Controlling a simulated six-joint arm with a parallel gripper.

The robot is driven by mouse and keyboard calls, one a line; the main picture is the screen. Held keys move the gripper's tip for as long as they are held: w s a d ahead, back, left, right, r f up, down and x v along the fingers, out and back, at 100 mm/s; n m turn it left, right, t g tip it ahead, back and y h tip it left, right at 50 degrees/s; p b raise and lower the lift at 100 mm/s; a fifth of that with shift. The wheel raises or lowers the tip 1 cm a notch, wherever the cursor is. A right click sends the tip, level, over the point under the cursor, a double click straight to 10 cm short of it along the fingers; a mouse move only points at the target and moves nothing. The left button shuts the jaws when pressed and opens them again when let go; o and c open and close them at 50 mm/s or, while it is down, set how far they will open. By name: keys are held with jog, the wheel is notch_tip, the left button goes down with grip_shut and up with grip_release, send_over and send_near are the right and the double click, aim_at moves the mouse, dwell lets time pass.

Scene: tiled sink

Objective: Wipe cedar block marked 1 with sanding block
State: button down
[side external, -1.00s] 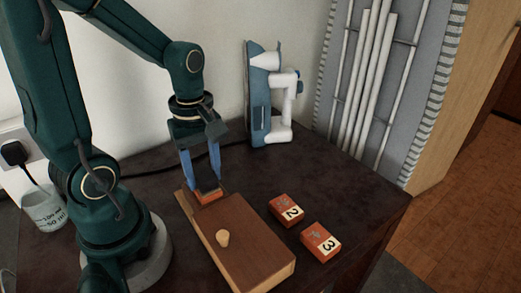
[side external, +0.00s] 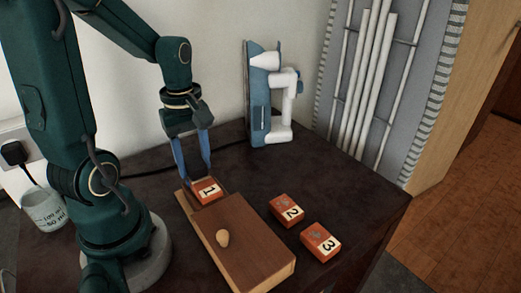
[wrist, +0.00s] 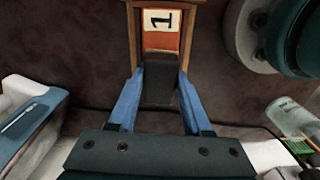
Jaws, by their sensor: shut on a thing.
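The cedar block marked 1 (side external: 208,190) is orange with a white label. It sits in the open end of a wooden box (side external: 250,245) whose brown lid has a round knob. In the wrist view the block (wrist: 161,32) lies between wooden walls, label showing. My gripper (side external: 196,180) points down at the block's far-left end. In the wrist view its blue fingers (wrist: 158,100) are shut on a dark block, seemingly the sanding block (wrist: 160,80), just beside the label. In the side view this dark block is hard to make out; contact with the cedar block cannot be told.
Orange blocks marked 2 (side external: 287,210) and 3 (side external: 320,242) lie right of the box. A blue-and-white device (side external: 272,95) stands against the back wall. A beaker (side external: 45,210) stands at left by my base. The dark tabletop (side external: 350,190) is clear at right.

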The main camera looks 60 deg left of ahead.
jog(key=shift+d+r, duration=0.1)
jog(key=shift+r, duration=3.95)
